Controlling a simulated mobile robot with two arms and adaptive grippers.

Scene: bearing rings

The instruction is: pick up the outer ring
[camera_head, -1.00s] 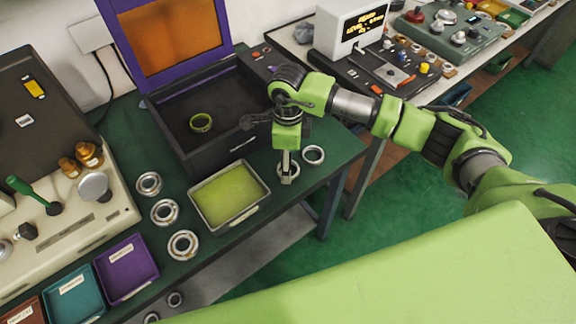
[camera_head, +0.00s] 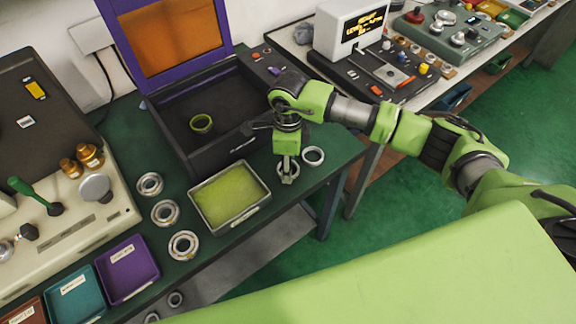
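A metal ring (camera_head: 295,172) lies near the right end of the dark green bench top. My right gripper (camera_head: 287,174) is directly over it, pointing down, with its fingertips at the ring. The fingers look like one narrow strip from here, so I cannot tell how far apart they are or whether they touch the ring. A second metal ring (camera_head: 313,156) lies just right of it. Which of these is the outer ring is not clear from this view. My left gripper is not in view.
A tray with yellow-green contents (camera_head: 264,203) stands left of my gripper. Several bearing rings (camera_head: 165,213) lie further left. A purple bin (camera_head: 127,270) is at lower left.

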